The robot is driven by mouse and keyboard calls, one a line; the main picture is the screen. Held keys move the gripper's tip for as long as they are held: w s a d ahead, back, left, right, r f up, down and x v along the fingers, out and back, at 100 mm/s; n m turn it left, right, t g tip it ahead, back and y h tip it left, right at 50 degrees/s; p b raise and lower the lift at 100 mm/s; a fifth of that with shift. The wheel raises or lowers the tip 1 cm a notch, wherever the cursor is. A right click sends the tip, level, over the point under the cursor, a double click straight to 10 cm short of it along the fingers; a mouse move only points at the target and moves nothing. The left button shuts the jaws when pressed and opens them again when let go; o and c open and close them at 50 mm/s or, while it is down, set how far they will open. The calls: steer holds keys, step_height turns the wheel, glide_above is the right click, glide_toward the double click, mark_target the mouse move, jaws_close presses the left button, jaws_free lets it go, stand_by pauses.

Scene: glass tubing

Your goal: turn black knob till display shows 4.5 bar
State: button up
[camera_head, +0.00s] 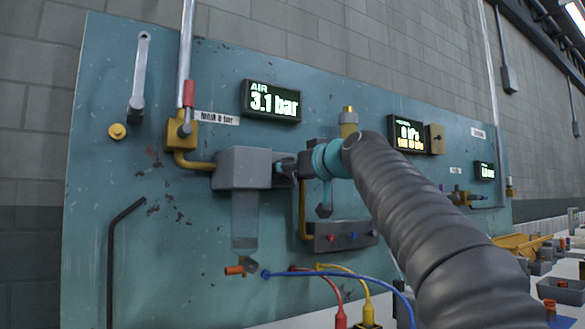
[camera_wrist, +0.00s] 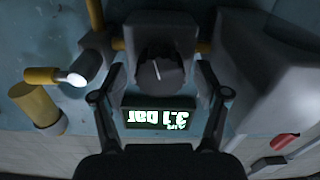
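The black knob (camera_wrist: 161,71) is in the upper middle of the wrist view, with a pale pointer line on its face. My gripper (camera_wrist: 160,68) is open, with one finger on each side of the knob and a visible gap to it on both sides. In the head view my gripper (camera_head: 285,170) is at the right side of a grey box, and I cannot make out the knob there. The AIR display (camera_head: 272,101) reads 3.1 bar in the head view. It also shows upside down in the wrist view (camera_wrist: 160,118), between my fingers.
The grey box (camera_head: 243,168) is mounted on the teal panel (camera_head: 110,210). A brass fitting (camera_head: 348,121) and a kPa display (camera_head: 408,135) are close by my arm. Red, yellow and blue hoses hang below. A grey lever (camera_head: 140,75) is at the upper left.

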steer(key=c, duration=1.1)
steer(key=shift+r+m+p, duration=0.1)
steer(key=shift+m+p, duration=0.7)
steer(key=shift+m, duration=3.3)
steer(key=o, duration=1.2)
steer(key=shift+c, duration=0.2)
